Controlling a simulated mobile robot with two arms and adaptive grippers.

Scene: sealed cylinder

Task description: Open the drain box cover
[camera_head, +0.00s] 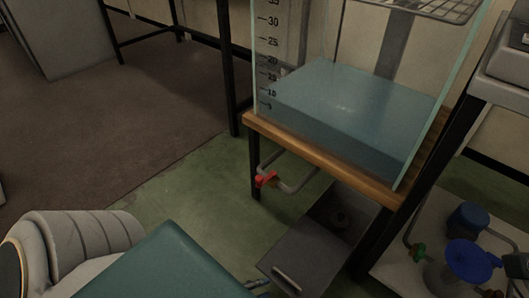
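The drain box (367,222) is a grey metal box on the floor under the tank stand. Its top is at least partly open: the dark inside shows a round fitting. The grey cover (300,252) with a bar handle (287,280) lies at the near side of the opening, its lower part cut by the frame edge. A small tip of my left gripper (258,285) shows just left of the cover; the rest is hidden behind my teal arm. I cannot tell whether it touches the cover or how its fingers stand. My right gripper is not in view.
A glass tank (340,105) with blue-grey water and a scale stands on a wooden-topped stand (320,155). A pipe with a red valve (266,180) hangs below it. A shelf with blue and green valves (465,252) is at right. Green floor at left is clear.

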